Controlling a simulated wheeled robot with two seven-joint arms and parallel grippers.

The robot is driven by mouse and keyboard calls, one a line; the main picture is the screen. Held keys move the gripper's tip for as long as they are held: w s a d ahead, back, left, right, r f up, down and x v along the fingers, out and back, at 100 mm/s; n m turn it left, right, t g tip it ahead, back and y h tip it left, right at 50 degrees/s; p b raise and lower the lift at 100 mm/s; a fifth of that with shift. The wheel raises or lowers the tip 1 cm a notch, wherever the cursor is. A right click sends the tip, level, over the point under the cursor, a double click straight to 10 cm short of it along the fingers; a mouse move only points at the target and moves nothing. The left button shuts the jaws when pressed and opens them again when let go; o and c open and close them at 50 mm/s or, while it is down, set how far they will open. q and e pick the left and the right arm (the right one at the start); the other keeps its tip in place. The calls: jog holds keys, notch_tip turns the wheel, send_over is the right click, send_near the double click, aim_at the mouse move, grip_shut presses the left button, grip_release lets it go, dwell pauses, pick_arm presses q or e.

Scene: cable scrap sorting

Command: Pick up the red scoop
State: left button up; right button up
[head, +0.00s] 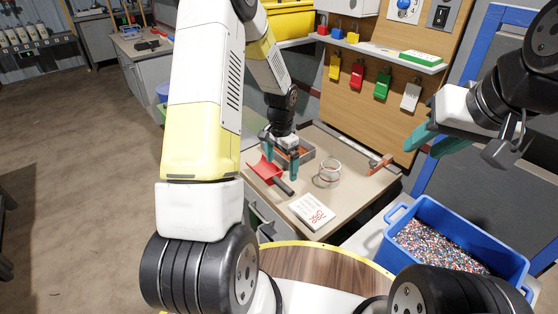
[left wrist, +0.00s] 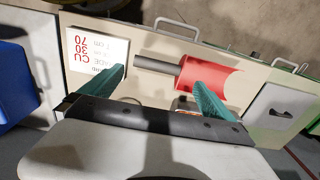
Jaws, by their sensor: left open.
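The red scoop (head: 262,170) lies on the grey-beige bench top near its left edge, its dark handle pointing to the lower right. In the left wrist view the red scoop (left wrist: 220,80) lies flat, with its dark handle running left from the red pan. My left gripper (head: 282,162) is open above the scoop, with nothing between its teal fingers. In the left wrist view my left gripper (left wrist: 157,76) has its fingers spread, the handle showing between and beyond them. My right gripper (head: 422,150) is open and empty in the air at the right.
A white card with red print (head: 312,210) lies close to the scoop handle. A blue crate of granules (head: 490,242) stands at the lower right. Coloured tags hang on the wooden board (head: 345,100).

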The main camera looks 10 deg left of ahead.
aim_at(283, 183)
pick_arm(q)
jog(key=f, duration=0.9)
jog(key=shift+w+d, duration=0.15)
jog(key=shift+d, duration=0.1)
jog(key=shift+c, duration=0.4)
jog(key=c, duration=1.5)
jog(key=shift+r, duration=0.7)
notch_tip(283, 183, up, 2)
jog(key=shift+r, duration=0.2)
jog(key=s, duration=0.5)
jog(key=s+d, duration=0.1)
jog(key=s, duration=0.4)
jog(key=s+d+r, duration=0.1)
jog(key=s, duration=0.5)
jog(key=shift+d, duration=0.25)
